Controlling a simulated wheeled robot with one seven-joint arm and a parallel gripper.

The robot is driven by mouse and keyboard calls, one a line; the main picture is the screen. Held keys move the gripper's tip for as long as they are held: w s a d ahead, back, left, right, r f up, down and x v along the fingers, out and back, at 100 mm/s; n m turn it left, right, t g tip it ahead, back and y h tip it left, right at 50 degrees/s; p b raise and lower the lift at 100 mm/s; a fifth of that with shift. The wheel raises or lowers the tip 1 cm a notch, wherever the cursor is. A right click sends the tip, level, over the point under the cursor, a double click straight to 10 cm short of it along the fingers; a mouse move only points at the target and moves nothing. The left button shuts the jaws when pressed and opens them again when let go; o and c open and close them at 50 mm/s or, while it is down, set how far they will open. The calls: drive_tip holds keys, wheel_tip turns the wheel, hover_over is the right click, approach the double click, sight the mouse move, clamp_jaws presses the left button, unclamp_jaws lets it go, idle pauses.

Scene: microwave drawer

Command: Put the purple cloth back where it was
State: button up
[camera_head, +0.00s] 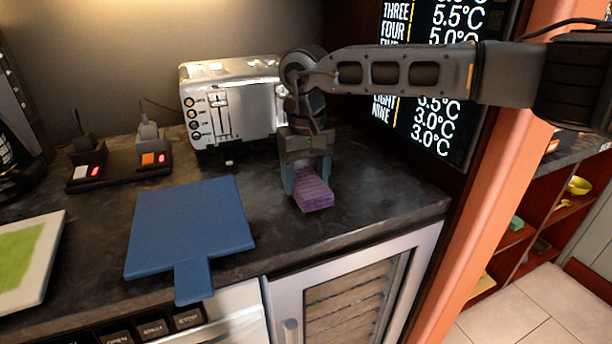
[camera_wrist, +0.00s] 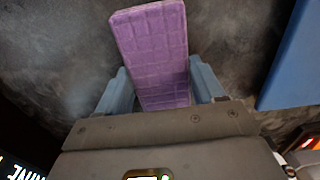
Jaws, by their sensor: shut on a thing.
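The purple cloth (camera_head: 313,190) is a folded, quilted block on or just above the dark countertop, right of the blue board. In the wrist view the cloth (camera_wrist: 152,50) stretches out between the two blue fingers. My gripper (camera_head: 308,185) points down and is shut on the cloth. The cloth's near end is hidden by the gripper body in the wrist view. I cannot tell whether the cloth touches the counter.
A blue board (camera_head: 190,230) with a handle lies left of the gripper. A chrome toaster (camera_head: 235,105) stands behind. The counter's front edge, above a glass-door cabinet (camera_head: 345,300), is close. Bare counter (camera_head: 385,200) lies to the right.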

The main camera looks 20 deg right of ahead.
sight(306, 179)
drive_tip(key=shift+f, duration=0.15)
drive_tip(key=o, duration=1.2)
wheel_tip(306, 179, up, 12)
drive_tip(key=shift+r+b, duration=0.2)
drive_tip(key=shift+b, duration=0.25)
